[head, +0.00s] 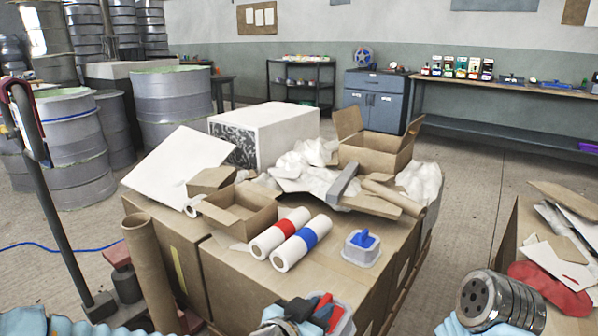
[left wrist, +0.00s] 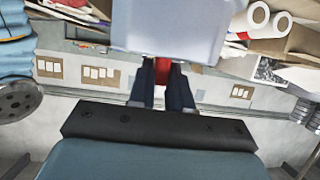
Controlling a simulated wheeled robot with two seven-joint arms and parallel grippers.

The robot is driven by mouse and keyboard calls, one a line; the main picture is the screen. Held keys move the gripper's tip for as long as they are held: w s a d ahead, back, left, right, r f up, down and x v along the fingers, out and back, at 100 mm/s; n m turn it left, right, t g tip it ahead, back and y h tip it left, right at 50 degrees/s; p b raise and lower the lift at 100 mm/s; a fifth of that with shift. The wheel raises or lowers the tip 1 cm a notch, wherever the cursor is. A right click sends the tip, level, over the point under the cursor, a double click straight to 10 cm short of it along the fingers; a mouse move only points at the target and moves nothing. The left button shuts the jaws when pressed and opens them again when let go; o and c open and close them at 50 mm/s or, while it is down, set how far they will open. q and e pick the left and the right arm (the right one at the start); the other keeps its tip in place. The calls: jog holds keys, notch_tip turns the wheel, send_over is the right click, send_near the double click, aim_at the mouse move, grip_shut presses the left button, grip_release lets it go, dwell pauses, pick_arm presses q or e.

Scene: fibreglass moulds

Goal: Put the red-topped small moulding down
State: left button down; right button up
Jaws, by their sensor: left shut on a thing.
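The red-topped small moulding (head: 345,321) is at the bottom middle of the head view, a pale grey block with a red top. My left gripper (head: 318,309) is shut on its red top. In the left wrist view the dark fingers of my left gripper (left wrist: 162,82) pinch the red knob, and the pale body of the red-topped small moulding (left wrist: 168,30) lies beyond them. It is held close to the front of the cardboard boxes; I cannot tell whether it touches anything.
A blue-topped small moulding (head: 361,247) stands on the boxes' right side (head: 330,285). A red-banded roll (head: 280,233) and a blue-banded roll (head: 301,243) lie to its left. Open cartons (head: 236,212) and crumpled white sheets crowd the back. Bare cardboard shows in front of the rolls.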

pick_arm(q)
jog(key=w+a+f+n+t+y, duration=0.1)
jog(key=w+a+f+n+y, duration=0.2)
jog(key=w+a, duration=0.5)
jog(key=w+a+f+n+t+y, duration=0.1)
jog(key=w+a+f+n+y, duration=0.2)
jog(key=w+a, duration=0.5)
jog(key=a+f+y, duration=0.1)
jog(key=a+f, duration=0.1)
jog(key=a, duration=0.5)
jog(key=shift+w+a+f+n, duration=0.25)
jog(key=shift+w+f+n, duration=0.05)
jog(key=shift+w, duration=0.1)
